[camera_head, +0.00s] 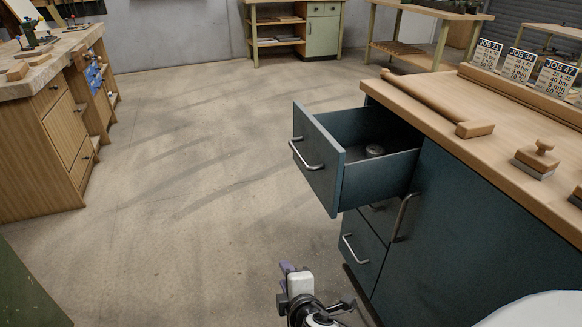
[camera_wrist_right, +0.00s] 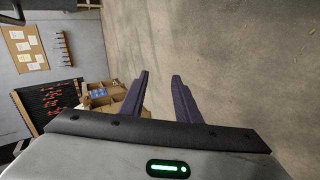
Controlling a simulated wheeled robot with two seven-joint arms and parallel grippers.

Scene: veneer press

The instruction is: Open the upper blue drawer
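The upper blue drawer (camera_head: 328,176) is pulled well out of the blue cabinet (camera_head: 445,225) in the head view. Its silver bar handle (camera_head: 305,158) is free, with no gripper on it. A small round metal object (camera_head: 374,150) lies inside the drawer. My right gripper (camera_head: 288,268) is below and in front of the drawer, apart from it. In the right wrist view its two purple fingers (camera_wrist_right: 160,95) are spread with nothing between them. My left gripper is not seen in either view.
A lower drawer (camera_head: 362,250) with a silver handle is shut below. The wooden worktop (camera_head: 480,125) bears a long wooden bar, a wooden block tool and job cards (camera_head: 519,65). A wooden bench (camera_head: 50,130) stands at left. The concrete floor (camera_head: 200,170) between is clear.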

